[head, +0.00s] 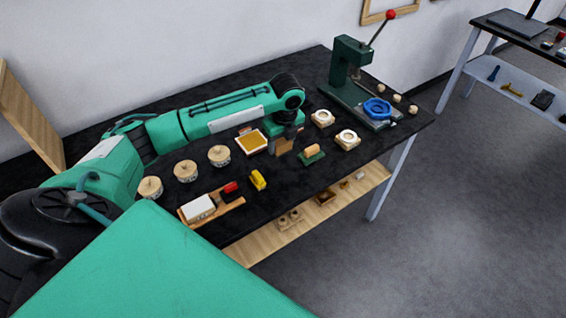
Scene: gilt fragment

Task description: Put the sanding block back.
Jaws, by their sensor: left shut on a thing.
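My left arm reaches in from the left across the black bench, and my left gripper (290,136) points down near the bench's middle. It is shut on a small brown block (284,147), which looks like the sanding block; the fingers partly cover it. Whether the block touches the bench top I cannot tell. A wooden tray (228,206) lies at the front edge, holding a white block (199,208) and a red and black piece (231,188). My right gripper is not in view.
A yellow item (258,180), a green piece with a wooden roll (312,155) and a square orange-filled tray (251,141) lie near the gripper. Several round lidded pots (186,171) stand left. A green lever press (350,75) stands at the right back.

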